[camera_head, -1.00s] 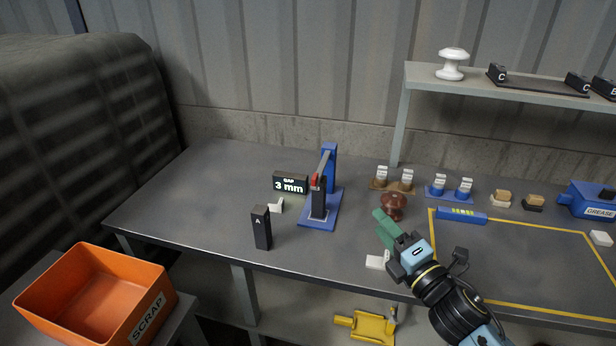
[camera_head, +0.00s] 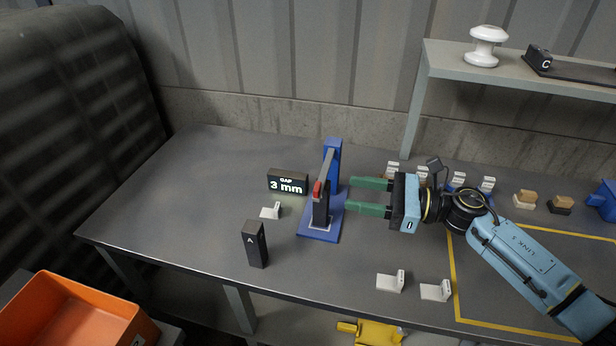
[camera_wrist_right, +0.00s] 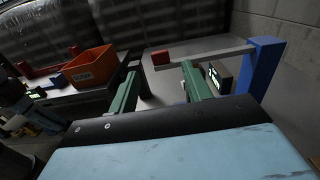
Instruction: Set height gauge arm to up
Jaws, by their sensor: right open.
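The height gauge has a blue base (camera_head: 318,236) and a blue post (camera_head: 333,152). Its grey arm (camera_head: 326,168) reaches from the post toward the front and ends in a red tip (camera_head: 318,188). A black block (camera_head: 321,212) stands under the tip; I cannot tell if they touch. My right gripper (camera_head: 348,196) is open and empty, its green fingers pointing left at the gauge's right side. In the right wrist view the arm (camera_wrist_right: 210,47) looks about level, and its red tip (camera_wrist_right: 160,57) appears between the fingertips (camera_wrist_right: 160,70). My left gripper is out of view.
A "GAP 3 mm" display (camera_head: 288,182) stands left of the gauge. A black block marked A (camera_head: 256,245) and a small white piece (camera_head: 270,212) are nearby. Two white brackets (camera_head: 391,282) lie at the front. An orange scrap bin (camera_head: 70,312) is front left.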

